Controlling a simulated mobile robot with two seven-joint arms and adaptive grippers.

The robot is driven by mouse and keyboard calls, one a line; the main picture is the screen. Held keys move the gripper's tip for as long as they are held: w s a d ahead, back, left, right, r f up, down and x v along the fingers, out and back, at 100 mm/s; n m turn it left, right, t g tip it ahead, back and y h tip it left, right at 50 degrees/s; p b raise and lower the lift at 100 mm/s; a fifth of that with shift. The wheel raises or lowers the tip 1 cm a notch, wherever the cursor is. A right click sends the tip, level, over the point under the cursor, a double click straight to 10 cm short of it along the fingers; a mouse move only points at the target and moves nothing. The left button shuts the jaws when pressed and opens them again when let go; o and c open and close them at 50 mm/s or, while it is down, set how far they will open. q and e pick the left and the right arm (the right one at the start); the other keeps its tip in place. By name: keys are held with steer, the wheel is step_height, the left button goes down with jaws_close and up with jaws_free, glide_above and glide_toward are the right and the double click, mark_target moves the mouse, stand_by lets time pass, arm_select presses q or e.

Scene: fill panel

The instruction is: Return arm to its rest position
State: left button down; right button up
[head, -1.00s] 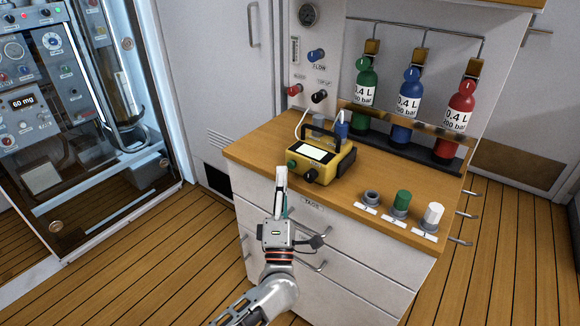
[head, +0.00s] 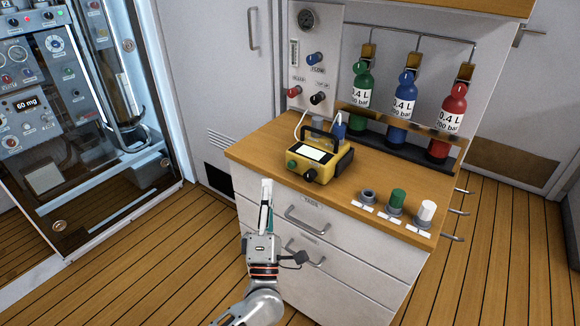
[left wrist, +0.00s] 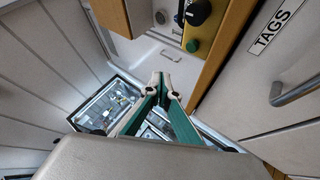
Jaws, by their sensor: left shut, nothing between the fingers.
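My left gripper (head: 267,184) is in front of the white drawer cabinet (head: 350,262), near its left front corner. My left arm comes in from the bottom of the head view. My right gripper is not in view.
The wooden counter (head: 262,150) carries a yellow device (head: 322,164) and several small caps, one green (head: 397,201) and one white (head: 426,214). Green, blue and red bottles (head: 452,120) hang behind. Drawer handles (head: 306,222) stick out near my left gripper. The floor at left is clear.

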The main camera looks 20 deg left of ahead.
arm_select(q)
steer(key=s+d+f+m+g+h+p, duration=0.35)
steer(key=s+m+h, duration=0.25)
steer(key=m, duration=0.3)
steer(key=s+d+f+m+g+h+p, duration=0.25)
steer(key=s+f+m+h, duration=0.35)
steer(key=m, duration=0.4)
steer(key=s+a+f+m+g+y+p, duration=0.1)
steer(key=s+a+f+m+g, duration=0.1)
steer(key=s, duration=0.4)
steer(key=s+a+f+m+g+y+p, duration=0.1)
steer(key=s+a+f+m+g, duration=0.1)
steer(key=s+f, duration=0.3)
steer(key=s+a+f+m+g+y+p, duration=0.1)
steer(key=s+a+f+m+g, duration=0.1)
steer(key=s, duration=0.5)
step_height(320, 180, down, 2)
steer(key=shift+f+m+g+p, duration=0.15)
steer(key=shift+m+g+p, duration=0.25)
steer(key=shift+m+g, duration=0.35)
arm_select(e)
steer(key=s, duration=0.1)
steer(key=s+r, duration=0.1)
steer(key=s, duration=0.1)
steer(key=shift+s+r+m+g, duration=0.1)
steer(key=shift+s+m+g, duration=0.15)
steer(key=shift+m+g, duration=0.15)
arm_select(q)
steer(key=shift+d, duration=0.1)
